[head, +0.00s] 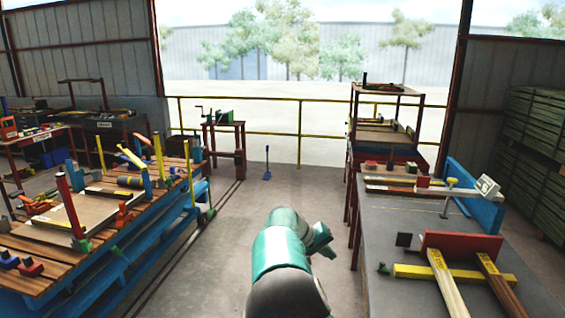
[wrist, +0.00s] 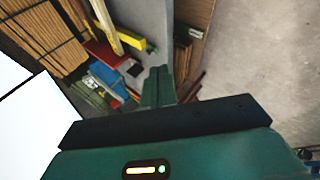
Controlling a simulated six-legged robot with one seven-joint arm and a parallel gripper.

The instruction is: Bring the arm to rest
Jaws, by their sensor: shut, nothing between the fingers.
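My arm (head: 284,262), green and grey, rises from the bottom middle of the head view and reaches forward over the bare floor between two workbenches. Its far end bends to the right, and the fingers cannot be made out there. In the wrist view my gripper (wrist: 158,86) shows its green fingers together, beyond a dark bar and a green housing with a small lit display. The fingers are shut with nothing between them. They appear against the right bench and its items in that picture, apparently without touching anything; the distance is hard to judge.
The left wooden bench (head: 95,262) carries clamps and upright posts. A small stand (head: 224,142) and a yellow railing (head: 285,133) are at the back.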

